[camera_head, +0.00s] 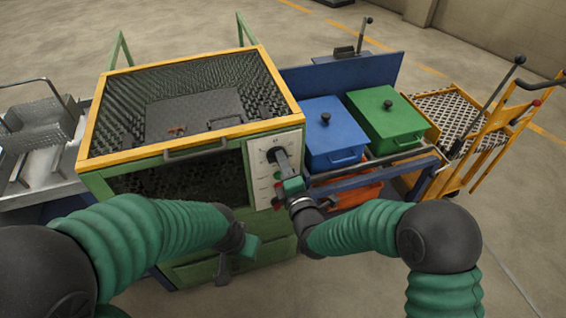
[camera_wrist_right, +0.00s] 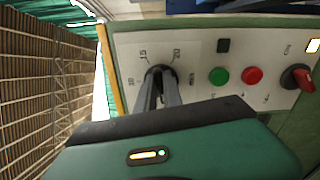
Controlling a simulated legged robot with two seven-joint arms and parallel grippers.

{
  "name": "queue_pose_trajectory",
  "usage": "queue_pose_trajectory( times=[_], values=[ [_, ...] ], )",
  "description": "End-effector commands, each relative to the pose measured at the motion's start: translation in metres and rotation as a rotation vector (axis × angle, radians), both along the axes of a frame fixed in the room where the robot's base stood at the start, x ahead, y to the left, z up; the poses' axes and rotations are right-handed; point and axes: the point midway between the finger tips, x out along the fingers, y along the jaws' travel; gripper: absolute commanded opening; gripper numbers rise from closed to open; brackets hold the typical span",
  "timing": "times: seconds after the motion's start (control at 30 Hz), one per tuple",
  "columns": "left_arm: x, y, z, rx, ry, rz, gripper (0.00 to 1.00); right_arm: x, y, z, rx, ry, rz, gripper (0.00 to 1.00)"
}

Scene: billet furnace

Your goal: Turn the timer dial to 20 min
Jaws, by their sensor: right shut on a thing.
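The timer dial (camera_wrist_right: 158,72) is a dark round knob on the white control panel (camera_wrist_right: 125,60), with small numbers printed around it. In the head view the panel (camera_head: 258,165) is at the right of the furnace front. My right gripper (camera_head: 276,155) reaches the dial there. In the right wrist view its two grey fingers (camera_wrist_right: 159,92) are shut on the dial and cover much of it, so its pointer setting cannot be read. My left gripper (camera_head: 232,265) hangs low before the furnace, away from the panel; its finger gap is unclear.
Beside the dial are a green button (camera_wrist_right: 218,76), a red button (camera_wrist_right: 253,74) and a red rotary switch (camera_wrist_right: 297,79). The yellow-rimmed furnace (camera_head: 180,150) has a front handle. Blue (camera_head: 330,145) and green (camera_head: 380,120) lidded boxes stand right, near an orange cart (camera_head: 480,150).

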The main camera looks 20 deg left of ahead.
Motion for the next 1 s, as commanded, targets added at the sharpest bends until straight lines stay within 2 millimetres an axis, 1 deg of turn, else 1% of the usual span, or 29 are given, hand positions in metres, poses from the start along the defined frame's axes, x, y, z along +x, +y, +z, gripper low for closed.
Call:
queue_pose_trajectory(
  times=[0.03, 0.07, 1.0],
  values=[
    [0.000, 0.000, -0.004, 0.000, 0.000, 0.000, 0.36, -0.004, 0.003, -0.007, 0.029, 0.034, 0.011, 0.00],
    [0.000, 0.000, -0.005, 0.000, 0.000, 0.000, 0.36, -0.004, 0.003, -0.007, 0.053, 0.050, 0.010, 0.00],
    [0.000, 0.000, -0.030, 0.000, 0.000, 0.000, 0.36, -0.006, 0.006, -0.010, 0.793, 0.552, 0.010, 0.00]
  ],
)
